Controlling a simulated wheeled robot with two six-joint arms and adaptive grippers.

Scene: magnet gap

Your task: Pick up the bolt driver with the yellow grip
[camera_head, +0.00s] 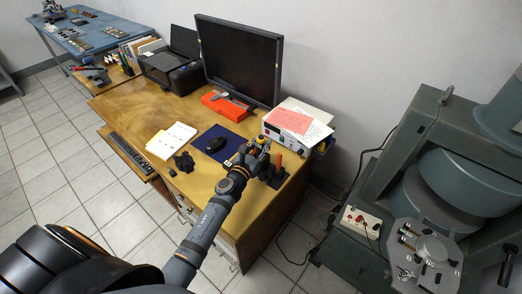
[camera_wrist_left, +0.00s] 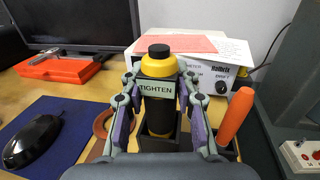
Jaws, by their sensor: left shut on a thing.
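The bolt driver with the yellow grip (camera_wrist_left: 158,67) stands upright in the left wrist view, with a black cap and a label reading TIGHTEN. Its lower part is in a dark holder (camera_wrist_left: 183,142) on the desk. My left gripper (camera_wrist_left: 160,84) is shut on the driver, one finger on each side of it. In the head view, my left gripper (camera_head: 254,152) is at the holder near the desk's right end and partly hides the driver. My right gripper is not in view.
An orange-handled tool (camera_wrist_left: 236,116) stands close on the right in the same holder. A meter box (camera_head: 285,138) with papers on top is behind. A black mouse (camera_head: 215,145) lies on a blue mat, left of the gripper. A monitor (camera_head: 238,60) stands at the back.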

